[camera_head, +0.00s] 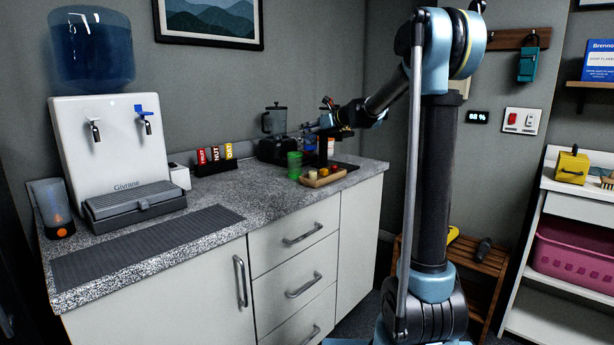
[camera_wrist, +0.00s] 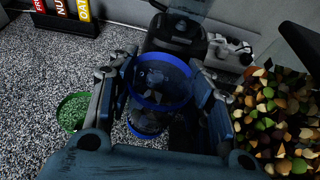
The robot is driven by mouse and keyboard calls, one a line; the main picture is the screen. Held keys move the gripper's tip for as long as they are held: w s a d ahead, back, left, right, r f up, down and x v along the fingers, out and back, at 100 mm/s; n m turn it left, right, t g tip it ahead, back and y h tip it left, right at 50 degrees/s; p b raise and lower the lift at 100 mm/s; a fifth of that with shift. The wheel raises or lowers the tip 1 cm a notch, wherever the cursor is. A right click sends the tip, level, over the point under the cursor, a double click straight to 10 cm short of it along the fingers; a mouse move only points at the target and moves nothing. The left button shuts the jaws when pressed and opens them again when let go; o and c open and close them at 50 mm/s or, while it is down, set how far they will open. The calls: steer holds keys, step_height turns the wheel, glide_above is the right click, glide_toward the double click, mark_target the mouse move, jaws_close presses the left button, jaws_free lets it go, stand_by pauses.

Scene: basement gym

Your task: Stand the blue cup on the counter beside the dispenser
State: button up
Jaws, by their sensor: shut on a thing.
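A clear cup with blue rings (camera_wrist: 160,100) stands between the two fingers of my gripper (camera_wrist: 165,105) in the wrist view. The fingers are shut on its sides. I look down into its open top, and granite counter shows around it; I cannot tell whether its base touches.
A green cup (camera_head: 294,165) stands close to my gripper, left of it in the wrist view (camera_wrist: 72,110). A wooden tray (camera_head: 322,178), a blender (camera_head: 276,125) and a snack-bar rack (camera_head: 215,165) are nearby. A flat grey mat (camera_head: 150,245) lies before the dispenser.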

steer(key=shift+a, duration=0.25)
steer(key=shift+s+f, duration=0.1)
steer(key=shift+f, duration=4.9)
steer(key=o, duration=1.1)
steer(key=shift+f, duration=0.1)
steer(key=shift+o, duration=0.2)
steer(key=v, duration=1.2)
